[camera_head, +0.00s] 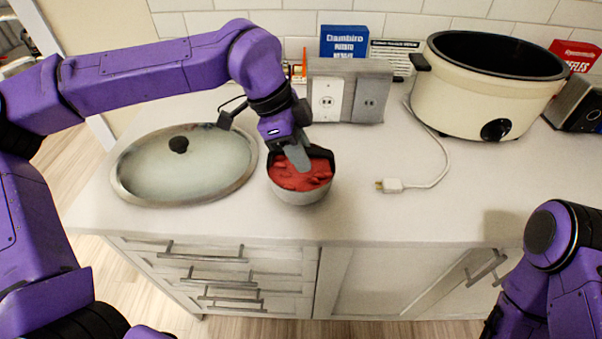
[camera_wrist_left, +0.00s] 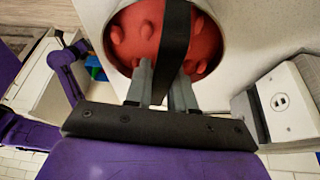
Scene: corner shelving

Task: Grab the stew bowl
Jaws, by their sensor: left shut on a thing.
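The stew bowl (camera_head: 300,196) is a small pale bowl filled with chunky red stew. It stands on the white counter, right of the glass lid, in the head view. My left gripper (camera_head: 303,160) reaches down over its far side and is shut on the bowl's rim. In the left wrist view the fingers (camera_wrist_left: 163,85) meet the near edge of the bowl (camera_wrist_left: 222,40), and a dark bar crosses in front of the red stew. The fingertips are partly hidden. My right arm shows at the lower right, but its gripper is out of view.
A glass lid (camera_head: 185,165) with a black knob lies left of the bowl. A cream slow cooker (camera_head: 480,100) stands at the back right, its plug (camera_head: 390,185) on the counter. An outlet box (camera_head: 347,92) stands behind the bowl. The counter's front right is clear.

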